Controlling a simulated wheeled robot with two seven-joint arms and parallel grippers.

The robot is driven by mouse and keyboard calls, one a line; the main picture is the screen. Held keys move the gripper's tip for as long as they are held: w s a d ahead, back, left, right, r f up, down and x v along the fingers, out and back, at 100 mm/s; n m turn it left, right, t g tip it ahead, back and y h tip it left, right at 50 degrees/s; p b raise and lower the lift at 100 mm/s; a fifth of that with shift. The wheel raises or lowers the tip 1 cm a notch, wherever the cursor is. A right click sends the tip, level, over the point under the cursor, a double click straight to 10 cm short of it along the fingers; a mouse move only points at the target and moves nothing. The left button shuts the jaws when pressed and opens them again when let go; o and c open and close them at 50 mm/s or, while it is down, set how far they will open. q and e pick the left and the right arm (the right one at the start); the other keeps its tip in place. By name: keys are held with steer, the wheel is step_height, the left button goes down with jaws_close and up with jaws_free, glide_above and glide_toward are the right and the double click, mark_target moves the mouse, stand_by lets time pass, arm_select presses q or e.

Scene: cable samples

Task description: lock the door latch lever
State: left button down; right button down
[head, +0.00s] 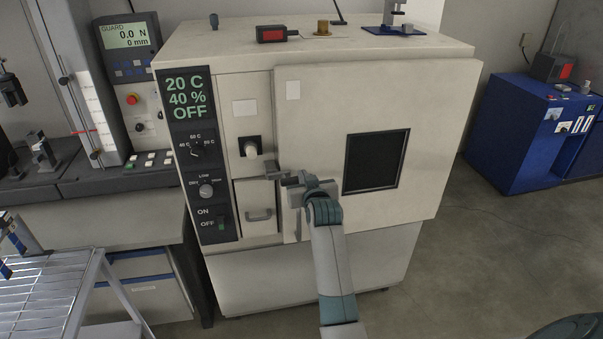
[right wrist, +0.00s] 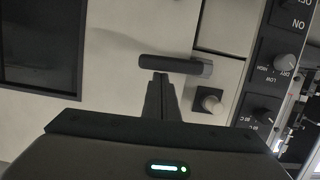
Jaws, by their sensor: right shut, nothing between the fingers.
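The test chamber's door (head: 310,110) is pale, with a dark window, and looks closed against the cabinet front. The latch lever (head: 272,171) is at the door's left edge, partly hidden by my right gripper in the head view. In the right wrist view the latch lever (right wrist: 175,65) is a dark bar lying level, with a thicker hub at its right end. My right gripper (head: 298,181) is shut and empty. Its fingertips (right wrist: 160,76) are right at the lever's bar in the right wrist view; I cannot tell whether they touch it. My left gripper is not in view.
A white knob (head: 251,149) on a black plate sticks out just above the lever. A small hatch with a handle (head: 258,215) is below it. The control panel (head: 200,150) is at the left. A wire rack (head: 50,290) stands at the lower left.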

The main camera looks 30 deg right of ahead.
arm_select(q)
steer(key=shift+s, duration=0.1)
arm_select(e)
steer(key=shift+s+d+f+m, duration=0.1)
steer(key=shift+f+m, duration=0.2)
steer(key=shift+f, duration=0.1)
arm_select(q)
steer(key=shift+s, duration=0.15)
arm_select(e)
steer(key=shift+f, duration=0.1)
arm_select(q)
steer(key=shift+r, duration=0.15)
